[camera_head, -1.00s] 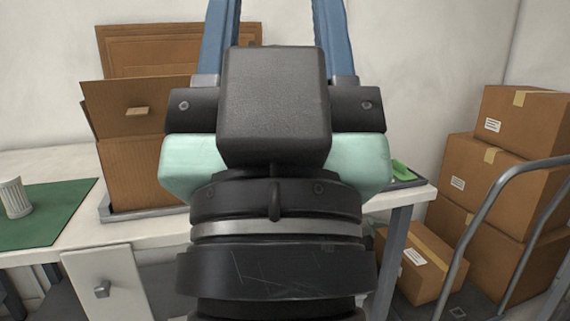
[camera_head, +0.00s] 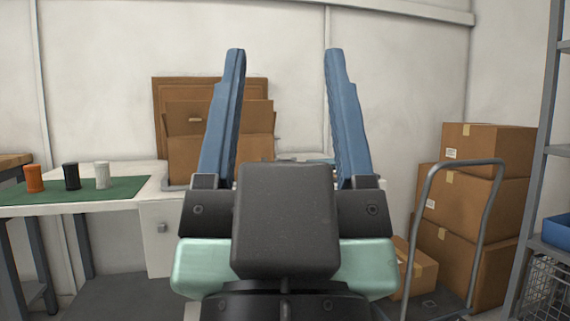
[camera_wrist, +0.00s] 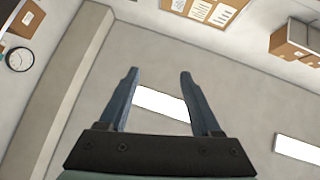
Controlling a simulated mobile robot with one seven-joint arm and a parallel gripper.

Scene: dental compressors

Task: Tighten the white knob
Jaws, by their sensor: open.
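A small white ribbed cylinder, which looks like the white knob (camera_head: 102,175), stands upright on a green mat (camera_head: 130,190) at the left of the head view. A black knob (camera_head: 71,176) and an orange knob (camera_head: 34,178) stand in a row to its left. My gripper (camera_head: 285,52) points upward in the middle of the head view, well to the right of the knobs. Its two blue fingers are wide apart with nothing between them. The wrist view shows my gripper (camera_wrist: 158,72) against ceiling and walls, with no knob in sight.
The mat lies on a white table (camera_head: 30,210). Cardboard boxes (camera_head: 220,155) stand behind my arm. A hand cart (camera_head: 432,190) and stacked boxes (camera_head: 480,195) are on the right, beside a metal shelf (camera_head: 545,160). A drawer unit (camera_head: 158,235) is under the table.

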